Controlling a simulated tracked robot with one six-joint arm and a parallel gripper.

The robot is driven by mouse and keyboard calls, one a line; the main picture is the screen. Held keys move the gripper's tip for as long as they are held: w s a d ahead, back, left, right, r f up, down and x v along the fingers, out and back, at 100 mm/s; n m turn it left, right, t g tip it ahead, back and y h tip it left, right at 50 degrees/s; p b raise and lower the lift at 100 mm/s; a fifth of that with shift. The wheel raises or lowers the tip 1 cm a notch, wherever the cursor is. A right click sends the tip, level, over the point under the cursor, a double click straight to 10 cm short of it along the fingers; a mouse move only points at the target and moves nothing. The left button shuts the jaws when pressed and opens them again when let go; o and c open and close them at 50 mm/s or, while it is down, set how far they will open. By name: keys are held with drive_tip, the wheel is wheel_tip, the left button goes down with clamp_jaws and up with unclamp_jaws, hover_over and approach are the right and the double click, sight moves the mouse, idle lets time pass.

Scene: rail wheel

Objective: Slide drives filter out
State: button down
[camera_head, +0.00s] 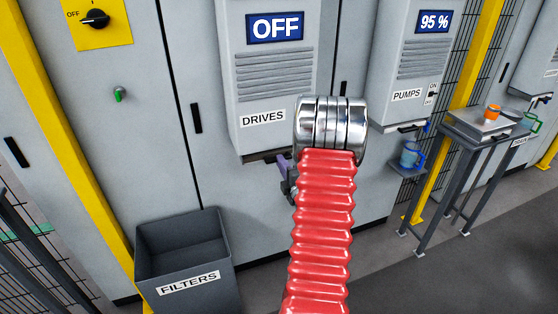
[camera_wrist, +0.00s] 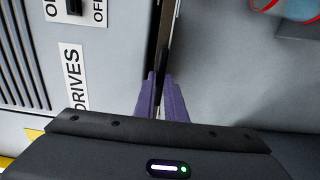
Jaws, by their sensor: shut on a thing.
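The drives unit (camera_head: 275,75) is a light grey wall box with a blue "OFF" display and a "DRIVES" label (camera_head: 262,118); the label also shows sideways in the wrist view (camera_wrist: 72,78). A dark edge (camera_head: 262,157) runs along the unit's underside. My gripper, with purple fingers (camera_head: 286,168), is just below that edge, partly hidden by my red and chrome arm. In the wrist view, my gripper's fingers (camera_wrist: 162,92) are shut on a narrow black piece, seemingly the drives filter's handle (camera_wrist: 163,62), at the unit's lower edge. The filter's body cannot be made out.
A dark open bin labelled "FILTERS" (camera_head: 180,245) stands on the floor at lower left. To the right are the pumps unit (camera_head: 410,65) reading 95 %, a blue mug (camera_head: 411,155) below it, and a small table (camera_head: 475,135). A yellow post (camera_head: 70,140) stands left.

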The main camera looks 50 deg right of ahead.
drive_tip(key=shift+v, duration=2.25)
drive_tip(key=shift+s, duration=0.1)
drive_tip(key=shift+v, duration=2.25)
drive_tip(key=shift+v, duration=2.25)
